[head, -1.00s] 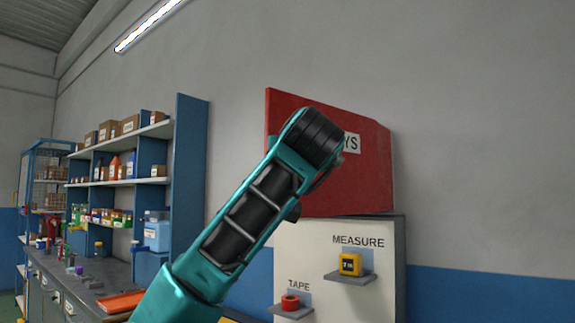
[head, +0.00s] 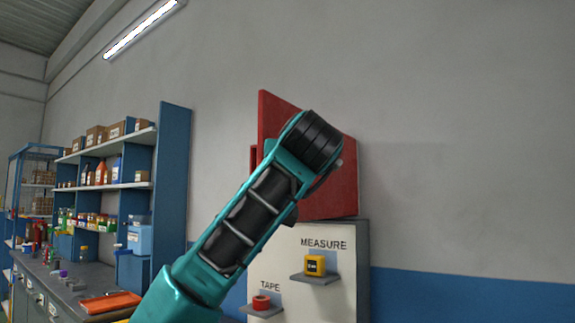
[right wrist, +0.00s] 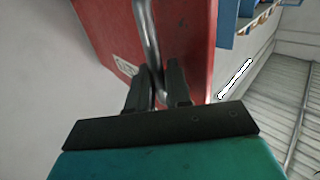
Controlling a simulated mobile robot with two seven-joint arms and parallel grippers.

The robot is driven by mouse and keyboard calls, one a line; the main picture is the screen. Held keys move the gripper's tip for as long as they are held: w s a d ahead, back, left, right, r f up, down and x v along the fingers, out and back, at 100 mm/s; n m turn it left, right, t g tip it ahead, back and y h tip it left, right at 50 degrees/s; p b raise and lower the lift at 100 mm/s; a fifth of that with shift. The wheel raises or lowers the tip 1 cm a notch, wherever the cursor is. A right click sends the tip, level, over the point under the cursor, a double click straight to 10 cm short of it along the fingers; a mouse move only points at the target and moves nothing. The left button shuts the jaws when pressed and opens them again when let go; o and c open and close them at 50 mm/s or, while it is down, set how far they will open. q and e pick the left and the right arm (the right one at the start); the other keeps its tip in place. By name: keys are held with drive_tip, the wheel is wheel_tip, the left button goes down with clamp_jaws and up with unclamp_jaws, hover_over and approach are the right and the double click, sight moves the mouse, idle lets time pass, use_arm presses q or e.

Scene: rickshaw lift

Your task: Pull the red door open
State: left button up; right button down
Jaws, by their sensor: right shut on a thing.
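The red door (head: 338,185) belongs to a red wall cabinet in the head view and stands open at an angle. Its left edge sticks out from the wall, and a strip of red shows behind that edge. My teal arm covers the door's middle. In the right wrist view, the red door (right wrist: 196,30) fills the upper middle, with a pale label on its face. My right gripper (right wrist: 158,82) is shut on the metal bar handle (right wrist: 146,30), with one finger on each side. My left gripper is in neither view.
Below the cabinet, a pale panel holds a yellow tape measure (head: 315,265) and a red tape roll (head: 261,302) on small ledges. Blue shelves (head: 172,170) with boxes and bottles stand left, above a grey workbench (head: 75,285). The wall to the right is bare.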

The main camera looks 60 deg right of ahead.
drive_tip(key=shift+s+d+r, duration=0.1)
drive_tip(key=shift+s+r, duration=0.05)
drive_tip(key=c, duration=1.4)
unclamp_jaws()
drive_tip(key=shift+o, duration=0.9)
drive_tip(key=shift+d, duration=0.25)
drive_tip(key=shift+a, duration=0.1)
drive_tip(key=b+v, duration=0.1)
drive_tip(key=v, duration=1.2)
drive_tip(key=shift+b, duration=0.3)
